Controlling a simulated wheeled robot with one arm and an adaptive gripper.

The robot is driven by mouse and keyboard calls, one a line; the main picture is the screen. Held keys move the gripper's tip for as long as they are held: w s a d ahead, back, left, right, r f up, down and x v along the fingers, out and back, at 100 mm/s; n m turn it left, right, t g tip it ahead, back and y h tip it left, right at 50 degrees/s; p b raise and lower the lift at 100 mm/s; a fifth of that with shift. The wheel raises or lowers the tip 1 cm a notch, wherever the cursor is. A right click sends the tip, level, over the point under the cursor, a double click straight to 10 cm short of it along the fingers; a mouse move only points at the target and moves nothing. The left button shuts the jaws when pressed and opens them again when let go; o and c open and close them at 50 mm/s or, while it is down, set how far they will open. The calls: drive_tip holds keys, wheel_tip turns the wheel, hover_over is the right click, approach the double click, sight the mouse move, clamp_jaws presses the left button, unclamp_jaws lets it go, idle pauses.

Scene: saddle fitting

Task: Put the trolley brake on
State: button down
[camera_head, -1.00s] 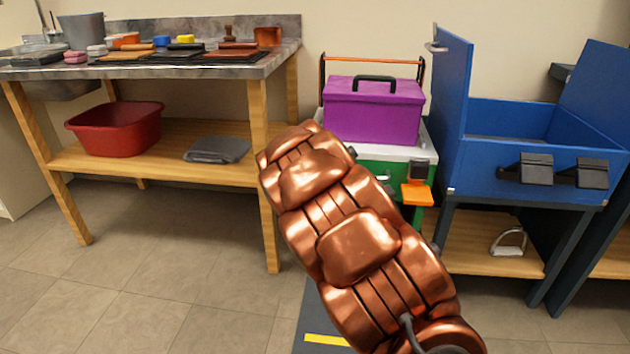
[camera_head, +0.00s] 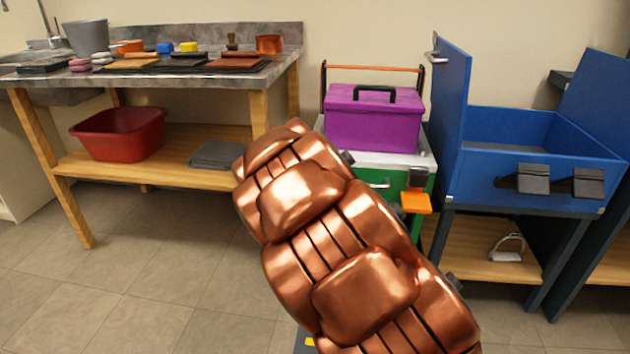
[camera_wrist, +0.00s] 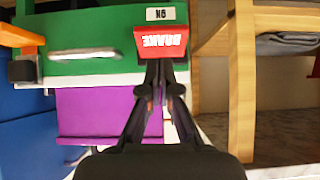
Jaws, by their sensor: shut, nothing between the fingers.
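The trolley (camera_head: 402,160) is green with a pale grey top and stands in the middle, partly hidden behind my copper arm. In the wrist view its green face (camera_wrist: 85,62) appears upside down. A red brake flap (camera_wrist: 162,40) lettered "BRAKE" sticks out there, with a small white "ON" label (camera_wrist: 161,14) beside it. My gripper (camera_wrist: 162,68) is shut and empty, its fingertips at the flap's edge; I cannot tell whether they touch. The gripper and the flap are hidden in the head view.
A purple toolbox (camera_head: 372,120) sits on the trolley. An orange tab (camera_head: 415,203) projects from the trolley's right side. A blue bin (camera_head: 530,175) on a stand is close on the right. A wooden workbench (camera_head: 190,82) stands left, with open floor in front.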

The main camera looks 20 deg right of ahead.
drive_tip(key=shift+s+a+r+p, duration=0.15)
drive_tip(key=shift+s+a+r, duration=0.1)
drive_tip(key=shift+s+a, duration=0.25)
drive_tip(key=shift+s+a+r+p, duration=0.2)
drive_tip(key=shift+s+a+r, duration=0.1)
drive_tip(key=shift+s, duration=0.45)
drive_tip(key=shift+s+a+r+p, duration=0.15)
drive_tip(key=shift+s+a+r, duration=0.15)
drive_tip(key=shift+s, duration=0.3)
drive_tip(key=s+r+g+y+p, duration=0.1)
drive_tip(key=s+r+g+p, duration=0.3)
drive_tip(key=s+r+p, duration=1.25)
drive_tip(key=s+a+r+n+g+y+p, duration=0.1)
drive_tip(key=s+a+r+n+g+p, duration=0.1)
drive_tip(key=s+r+p, duration=0.4)
drive_tip(key=s+a+r+n+g+y+p, duration=0.1)
drive_tip(key=s+a+r+n+g+p, duration=0.1)
drive_tip(key=s+r+p, duration=0.5)
drive_tip(key=s+a+r+n+g+y+p, duration=0.2)
drive_tip(key=s+a+r+p, duration=0.2)
drive_tip(key=s+p, duration=0.5)
drive_tip(key=s+r, duration=0.2)
drive_tip(key=s, duration=0.4)
drive_tip(key=shift+a+r, duration=0.3)
drive_tip(key=shift+a, duration=0.05)
